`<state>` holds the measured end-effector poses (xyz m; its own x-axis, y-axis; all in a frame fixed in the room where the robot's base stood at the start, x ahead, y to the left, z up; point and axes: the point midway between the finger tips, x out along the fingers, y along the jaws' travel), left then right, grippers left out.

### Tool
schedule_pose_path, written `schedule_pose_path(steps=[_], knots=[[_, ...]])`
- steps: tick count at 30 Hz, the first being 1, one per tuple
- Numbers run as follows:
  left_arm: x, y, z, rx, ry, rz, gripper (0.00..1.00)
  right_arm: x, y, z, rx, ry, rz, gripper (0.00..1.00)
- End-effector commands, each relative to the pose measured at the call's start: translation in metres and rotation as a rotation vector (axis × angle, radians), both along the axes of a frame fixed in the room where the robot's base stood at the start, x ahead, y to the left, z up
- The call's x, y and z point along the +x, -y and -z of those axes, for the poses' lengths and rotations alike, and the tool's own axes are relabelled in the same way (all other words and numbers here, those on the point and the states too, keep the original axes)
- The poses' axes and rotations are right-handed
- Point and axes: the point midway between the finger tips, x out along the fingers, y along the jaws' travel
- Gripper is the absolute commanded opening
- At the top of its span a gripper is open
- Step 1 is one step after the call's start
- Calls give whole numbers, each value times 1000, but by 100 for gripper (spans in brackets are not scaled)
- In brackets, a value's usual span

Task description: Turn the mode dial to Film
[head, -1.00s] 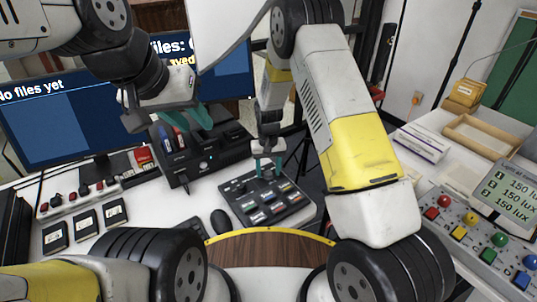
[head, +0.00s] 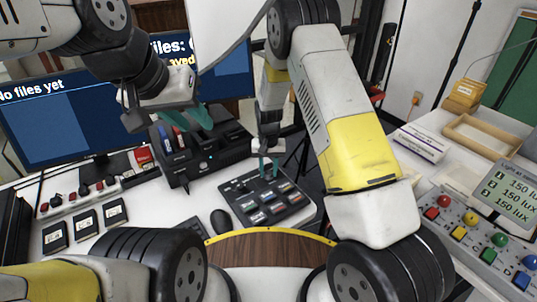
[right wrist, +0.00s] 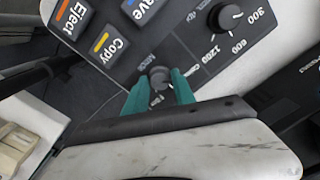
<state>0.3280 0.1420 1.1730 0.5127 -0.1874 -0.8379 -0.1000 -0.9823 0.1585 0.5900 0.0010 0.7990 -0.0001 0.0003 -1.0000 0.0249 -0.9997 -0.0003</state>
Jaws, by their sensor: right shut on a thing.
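The control panel (head: 283,212) is a dark box with several coloured-label keys, lying on the white desk in the head view. The mode dial (right wrist: 160,77) is a small dark knob near the panel's edge in the right wrist view, with small lettering around it that is partly hidden and too blurred to read fully. My right gripper (right wrist: 159,91) has its teal fingers on either side of the dial and is shut on it; it also shows in the head view (head: 268,170). My left gripper (head: 198,117) hangs in front of the monitor with its teal fingers apart and empty.
A second knob (right wrist: 230,17) with printed numbers sits beside the dial. A black scanner-like unit (head: 203,158) stands behind the panel, and a mouse (head: 221,220) lies to its left. A box of coloured knobs (head: 463,232) is on the right table.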

Motion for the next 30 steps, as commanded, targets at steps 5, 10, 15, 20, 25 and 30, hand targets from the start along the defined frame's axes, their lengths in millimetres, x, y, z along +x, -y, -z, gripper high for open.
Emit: schedule_pose_path(steps=[5,10,15,20,25,30], knots=[[0,0,0,0,0,0,34,0,-1,0,-1,0,154,0],[0,0,0,0,0,0,34,0,-1,0,-1,0,316,0],[0,0,0,0,0,0,34,0,0,0,-1,0,478,0],[0,0,0,0,0,0,34,0,0,0,-1,0,631,0],[0,0,0,0,0,0,34,0,-1,0,-1,1,792,0],[0,0,0,0,0,0,34,0,-1,0,0,1,955,0]])
